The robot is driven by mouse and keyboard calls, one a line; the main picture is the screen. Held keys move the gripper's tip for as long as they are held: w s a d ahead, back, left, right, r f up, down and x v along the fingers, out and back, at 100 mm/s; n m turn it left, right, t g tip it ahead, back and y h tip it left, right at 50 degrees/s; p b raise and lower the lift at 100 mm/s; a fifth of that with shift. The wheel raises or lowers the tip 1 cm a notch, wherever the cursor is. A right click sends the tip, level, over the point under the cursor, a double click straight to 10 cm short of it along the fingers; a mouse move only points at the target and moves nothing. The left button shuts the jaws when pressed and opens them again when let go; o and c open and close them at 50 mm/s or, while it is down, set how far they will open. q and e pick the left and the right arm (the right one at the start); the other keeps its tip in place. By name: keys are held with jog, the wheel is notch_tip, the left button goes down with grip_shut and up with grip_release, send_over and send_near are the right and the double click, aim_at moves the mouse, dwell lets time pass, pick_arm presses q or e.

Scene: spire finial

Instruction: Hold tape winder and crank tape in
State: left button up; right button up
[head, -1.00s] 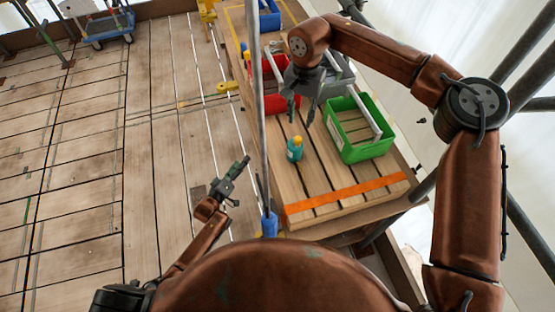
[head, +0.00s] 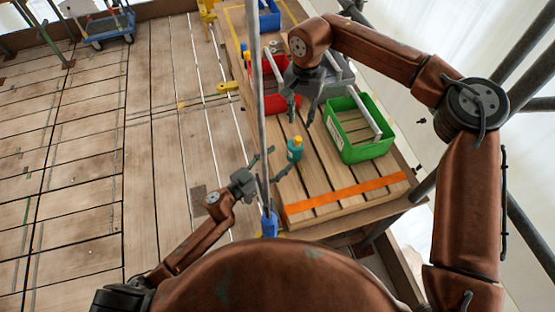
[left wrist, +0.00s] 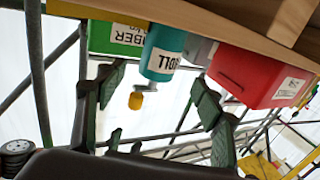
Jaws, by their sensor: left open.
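My left gripper (head: 278,163) is open and empty at the bench's left edge, beside a grey upright pole. My right gripper (head: 302,112) hangs above the bench, fingers apart and empty, between the red and green bins.
The slatted wooden bench (head: 318,190) carries a green bin (head: 366,150), a red bin (head: 283,103), a grey bin and a blue bin (head: 269,20). An orange strip (head: 345,194) crosses its near end. The grey pole (head: 259,110) rises by its left edge. Plank floor at left is mostly clear.

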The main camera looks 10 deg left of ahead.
aim_at(289, 152)
pick_arm(q)
jog(key=shift+x, duration=3.9)
jog(key=shift+d, duration=0.1)
jog(key=shift+s, duration=0.1)
jog(key=shift+c, duration=0.3)
jog(key=c, duration=1.3)
